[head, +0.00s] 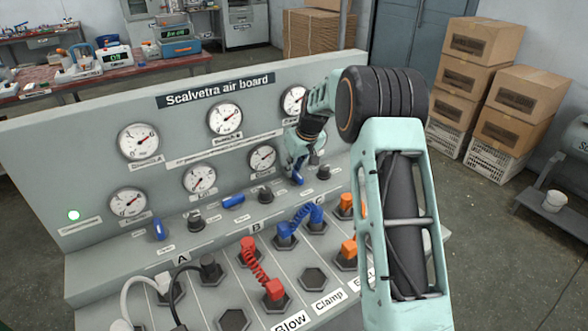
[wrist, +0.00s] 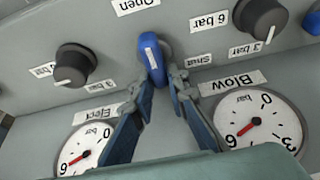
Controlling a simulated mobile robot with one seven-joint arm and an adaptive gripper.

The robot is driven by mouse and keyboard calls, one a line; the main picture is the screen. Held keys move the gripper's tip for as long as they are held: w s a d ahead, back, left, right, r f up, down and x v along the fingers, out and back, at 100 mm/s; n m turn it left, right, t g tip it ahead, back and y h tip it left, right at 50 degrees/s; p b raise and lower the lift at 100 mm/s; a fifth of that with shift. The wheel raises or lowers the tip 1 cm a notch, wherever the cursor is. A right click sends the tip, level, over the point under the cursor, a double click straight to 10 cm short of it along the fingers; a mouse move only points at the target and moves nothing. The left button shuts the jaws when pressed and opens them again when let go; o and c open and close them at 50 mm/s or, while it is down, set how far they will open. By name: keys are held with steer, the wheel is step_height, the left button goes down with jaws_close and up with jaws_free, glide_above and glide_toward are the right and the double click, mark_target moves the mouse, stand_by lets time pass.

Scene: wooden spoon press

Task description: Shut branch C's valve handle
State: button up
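Branch C's valve handle (wrist: 152,58) is a blue lever with a white stripe. In the wrist view, which is upside down, it stands between the label "Open" (wrist: 135,5) and my fingertips, with the label "Shut" (wrist: 199,62) to its right. My gripper (wrist: 160,82) has a fingertip against each side of the handle, with no clear gap. In the head view my gripper (head: 301,164) reaches the right end of the board, and it partly hides the blue handle (head: 298,180).
Two other blue handles, A's (head: 158,229) and B's (head: 232,201), sit farther left. Black knobs (wrist: 75,65) and (wrist: 262,22) flank the held handle. Gauges "Blow" (wrist: 258,125) and "Eject" (wrist: 82,152) are close to my fingers. Colored hoses (head: 258,268) plug into the lower panel.

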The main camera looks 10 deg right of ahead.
jaws_close()
steer(key=shift+m, duration=0.3)
steer(key=m+h, duration=0.1)
steer(key=m, duration=0.1)
steer(key=shift+d+m, duration=0.15)
steer(key=shift+m, duration=0.25)
steer(key=m+h, duration=0.1)
steer(key=m, duration=0.2)
steer(key=m+h, duration=0.1)
steer(key=m, duration=0.1)
steer(key=shift+d+m+h+p, duration=0.3)
steer(key=m, duration=0.1)
steer(key=m+h, duration=0.1)
steer(key=m, duration=0.1)
steer(key=m+g+p, duration=0.1)
steer(key=m, duration=0.1)
steer(key=shift+s+d+h, duration=0.2)
steer(key=shift+d+h, duration=0.15)
steer(key=shift+h, duration=0.05)
steer(key=shift+s+d+m+g+h+p, duration=0.15)
steer(key=shift+m+g+p, duration=0.2)
steer(key=shift+m, duration=0.6)
steer(key=shift+s+a+m+g+h+p, duration=0.1)
steer(key=shift+m+g+h+p, duration=0.2)
steer(key=shift+m, duration=0.65)
steer(key=o, duration=0.8)
jaws_free()
steer(key=shift+c, duration=0.2)
